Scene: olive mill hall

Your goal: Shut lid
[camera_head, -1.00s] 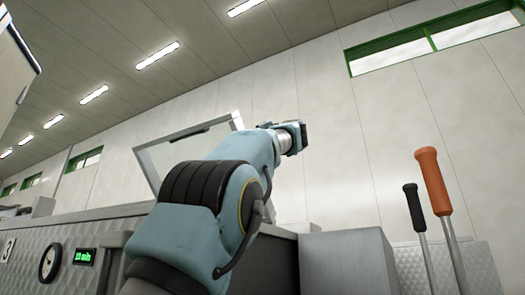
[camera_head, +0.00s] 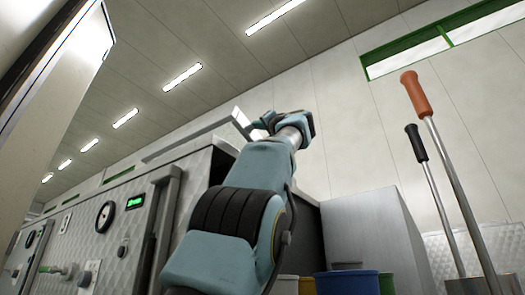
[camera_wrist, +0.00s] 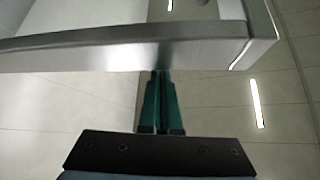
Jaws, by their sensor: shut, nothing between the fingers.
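The lid (camera_head: 195,134) is a pale metal frame on top of the steel machine (camera_head: 140,205). In the head view it shows nearly edge-on, tilted up above the machine top, so it is not flat down. In the wrist view its brushed metal bar (camera_wrist: 120,48) crosses the picture, with a corner at the right. My gripper (camera_head: 256,126) is at the lid's right end in the head view. In the wrist view its green fingers (camera_wrist: 160,78) are shut and empty. Their tips reach the bar's lower edge; I cannot tell whether they touch it.
A grey cabinet (camera_head: 365,232) stands right of my arm, with a blue container (camera_head: 346,283) in front. Orange-handled (camera_head: 415,93) and black-handled (camera_head: 416,142) rods rise at the right. A large panel (camera_head: 60,95) fills the upper left.

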